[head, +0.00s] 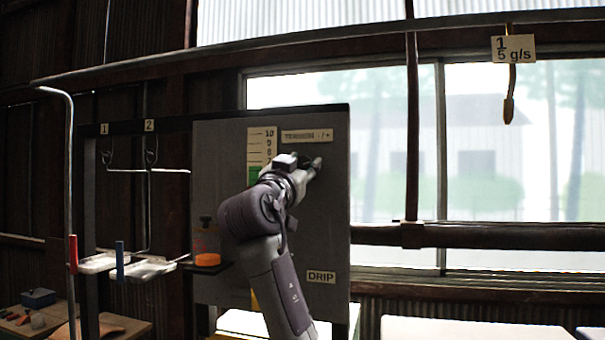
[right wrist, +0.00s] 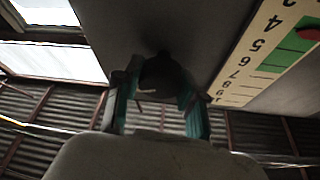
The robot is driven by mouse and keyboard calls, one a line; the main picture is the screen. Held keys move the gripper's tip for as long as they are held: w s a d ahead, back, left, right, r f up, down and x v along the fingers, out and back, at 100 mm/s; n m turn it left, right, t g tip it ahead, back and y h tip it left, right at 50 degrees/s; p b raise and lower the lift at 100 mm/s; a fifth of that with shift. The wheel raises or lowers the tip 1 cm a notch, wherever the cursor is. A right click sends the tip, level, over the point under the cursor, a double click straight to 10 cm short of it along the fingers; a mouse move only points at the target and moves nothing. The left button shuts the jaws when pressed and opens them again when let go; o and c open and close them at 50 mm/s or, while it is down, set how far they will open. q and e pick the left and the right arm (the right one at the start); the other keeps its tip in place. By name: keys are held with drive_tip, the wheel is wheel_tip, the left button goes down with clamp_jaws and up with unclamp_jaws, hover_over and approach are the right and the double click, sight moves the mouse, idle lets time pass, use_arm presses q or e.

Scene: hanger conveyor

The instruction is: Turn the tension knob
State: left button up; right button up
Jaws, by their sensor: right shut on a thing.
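The grey panel (head: 215,150) stands upright in the middle of the head view. A label reading like "TENSION -/+" (head: 307,136) sits near its top right. My right gripper (head: 313,163) reaches up to the panel just below this label. In the right wrist view its two fingers (right wrist: 158,98) stand on either side of a dark round tension knob (right wrist: 164,74) on the panel, and they are shut on it. In the head view the gripper hides the knob. The knob's turn angle cannot be read. My left gripper is not in view.
A numbered scale (head: 262,140) with a green band is beside the label; a red marker (right wrist: 309,33) shows on it in the wrist view. An orange disc (head: 207,260) sits left of my arm. Wire hooks and white trays (head: 97,263) are further left. A "DRIP" label (head: 321,277) is lower right.

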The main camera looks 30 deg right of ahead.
drive_tip(key=m+g+b, duration=0.1)
drive_tip(key=m, duration=0.2)
drive_tip(key=shift+m+g+h, duration=0.3)
drive_tip(key=shift+g, duration=0.1)
drive_tip(key=m+g, duration=0.1)
drive_tip(key=m, duration=0.2)
drive_tip(key=shift+g, duration=0.3)
drive_tip(key=shift+m+g, duration=0.4)
drive_tip(key=shift+m, duration=0.9)
drive_tip(key=o, duration=1.2)
drive_tip(key=shift+c, duration=0.2)
drive_tip(key=v, duration=1.2)
